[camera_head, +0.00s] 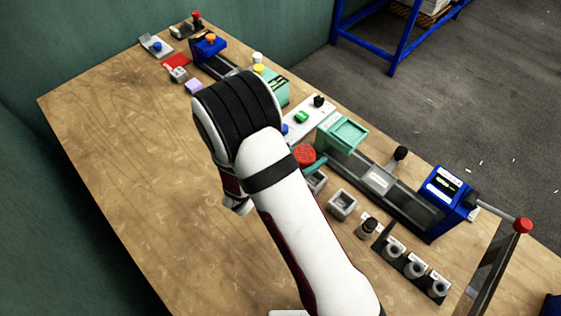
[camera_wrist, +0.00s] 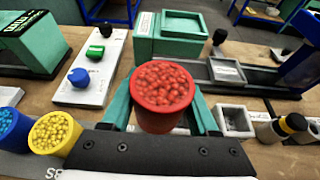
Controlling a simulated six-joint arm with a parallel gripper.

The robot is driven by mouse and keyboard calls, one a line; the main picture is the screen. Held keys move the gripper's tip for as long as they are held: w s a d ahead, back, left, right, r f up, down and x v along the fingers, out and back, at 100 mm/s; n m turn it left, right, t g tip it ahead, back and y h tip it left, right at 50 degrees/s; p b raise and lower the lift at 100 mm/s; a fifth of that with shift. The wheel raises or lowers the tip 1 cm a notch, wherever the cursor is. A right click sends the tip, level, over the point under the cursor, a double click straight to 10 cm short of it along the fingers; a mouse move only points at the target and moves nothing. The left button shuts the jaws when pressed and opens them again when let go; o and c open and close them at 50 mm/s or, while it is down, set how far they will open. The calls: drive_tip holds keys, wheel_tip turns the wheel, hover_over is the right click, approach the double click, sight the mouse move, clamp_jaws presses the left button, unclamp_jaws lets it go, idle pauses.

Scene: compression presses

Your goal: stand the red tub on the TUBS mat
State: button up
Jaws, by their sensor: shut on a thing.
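The red tub (camera_wrist: 163,92), full of red beads, sits upright between the teal fingers of my gripper (camera_wrist: 162,112) in the wrist view. My gripper is shut on it. In the head view the tub (camera_head: 304,155) shows beside my forearm, with part of a teal finger next to it. A blue tub (camera_wrist: 12,128) and a yellow tub (camera_wrist: 55,131) with beads stand at the left of the wrist view, on or beside a dark grey surface. I cannot read a TUBS label, so I cannot tell which surface is that mat.
A white panel (camera_wrist: 92,65) with black, green and blue knobs lies behind the tubs. A green press (camera_head: 344,133) with a blue end block (camera_head: 447,194) stands to the right. Small grey boxes (camera_head: 342,204) and a black rack (camera_head: 415,266) are nearby. The left tabletop (camera_head: 120,160) is clear.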

drive_tip(key=a+f, duration=0.1)
drive_tip(key=w+a+f, duration=0.1)
drive_tip(key=a, duration=0.1)
drive_tip(key=a+f, duration=0.1)
drive_tip(key=shift+w+a+f, duration=0.1)
drive_tip(key=shift+w+a, duration=0.3)
wheel_tip(320, 180, down, 4)
drive_tip(key=shift+a+f, duration=0.1)
drive_tip(key=shift+a, duration=0.05)
drive_tip(key=shift+f, duration=0.1)
drive_tip(key=o, duration=1.1)
